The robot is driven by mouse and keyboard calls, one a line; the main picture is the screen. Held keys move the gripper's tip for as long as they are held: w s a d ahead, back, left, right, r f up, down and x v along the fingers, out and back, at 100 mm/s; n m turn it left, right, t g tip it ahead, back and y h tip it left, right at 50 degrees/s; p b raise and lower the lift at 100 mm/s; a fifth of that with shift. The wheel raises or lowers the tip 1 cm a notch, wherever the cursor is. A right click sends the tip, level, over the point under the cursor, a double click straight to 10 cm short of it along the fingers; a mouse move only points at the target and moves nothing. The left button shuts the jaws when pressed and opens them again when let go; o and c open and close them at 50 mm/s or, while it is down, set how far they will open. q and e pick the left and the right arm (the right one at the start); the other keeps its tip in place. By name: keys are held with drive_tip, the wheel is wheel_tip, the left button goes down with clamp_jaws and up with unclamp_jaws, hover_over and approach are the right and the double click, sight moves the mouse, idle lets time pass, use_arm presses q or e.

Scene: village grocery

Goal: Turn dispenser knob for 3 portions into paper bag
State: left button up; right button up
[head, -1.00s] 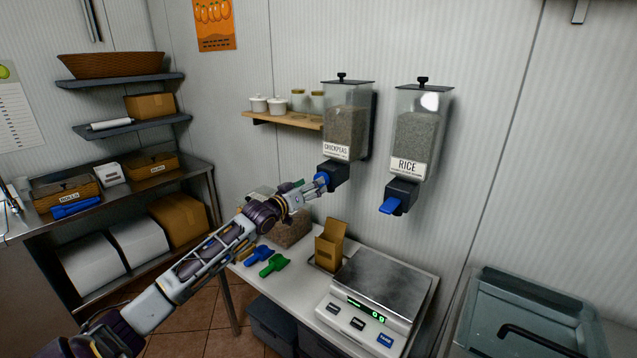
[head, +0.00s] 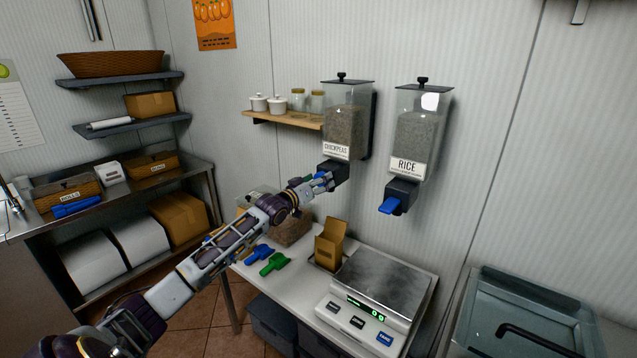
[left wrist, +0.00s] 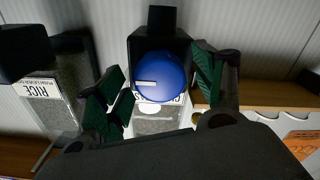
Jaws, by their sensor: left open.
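The chickpeas dispenser (head: 346,122) hangs on the wall, with a black outlet block and a blue knob under it. My left gripper (head: 325,183) is at this knob in the head view and mostly hides it. In the left wrist view the round blue knob (left wrist: 160,76) lies between the open green-padded fingers of my left gripper (left wrist: 165,90); I cannot tell whether they touch it. The brown paper bag (head: 329,245) stands open on the counter below the chickpeas dispenser. The rice dispenser (head: 416,134) with its blue lever (head: 390,206) hangs to the right. My right gripper is not in view.
A scale (head: 380,287) showing a green zero stands right of the bag. Blue (head: 260,253) and green (head: 274,264) scoops lie on the counter to the left, near a clear bin (head: 291,229). A small shelf (head: 285,120) with jars is left of the dispensers.

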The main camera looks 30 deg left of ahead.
use_arm(q)
drive_tip(key=shift+c, duration=0.4)
drive_tip(key=c, duration=0.9)
drive_tip(key=shift+c, duration=0.2)
drive_tip(key=shift+m, duration=0.4)
drive_tip(key=m+p, duration=0.3)
drive_tip(key=m, duration=1.4)
